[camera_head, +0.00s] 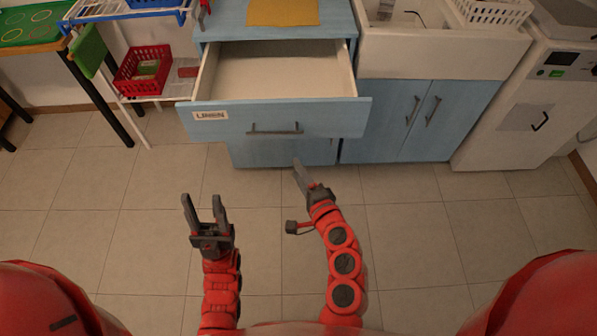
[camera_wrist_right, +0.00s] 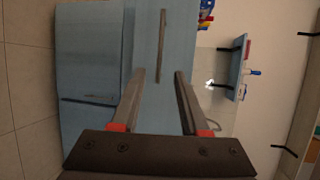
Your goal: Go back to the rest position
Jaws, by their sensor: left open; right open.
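My left gripper (camera_head: 205,212) is open and empty over the tiled floor, its two dark fingers pointing toward the cabinet. My right gripper (camera_head: 301,172) is to its right, just in front of the blue cabinet and below the open drawer's handle (camera_head: 275,130). In the right wrist view its two fingers (camera_wrist_right: 166,75) are apart with nothing between them, facing blue cabinet fronts. The drawer (camera_head: 275,70) is pulled out and looks empty inside. Its blue front bears a white label (camera_head: 210,115).
A blue double-door cabinet (camera_head: 425,115) with a sink counter stands right of the drawer. A white appliance (camera_head: 525,110) is at the far right. A red basket (camera_head: 143,70) sits on a rack at the left. The tiled floor (camera_head: 110,220) around my arms is clear.

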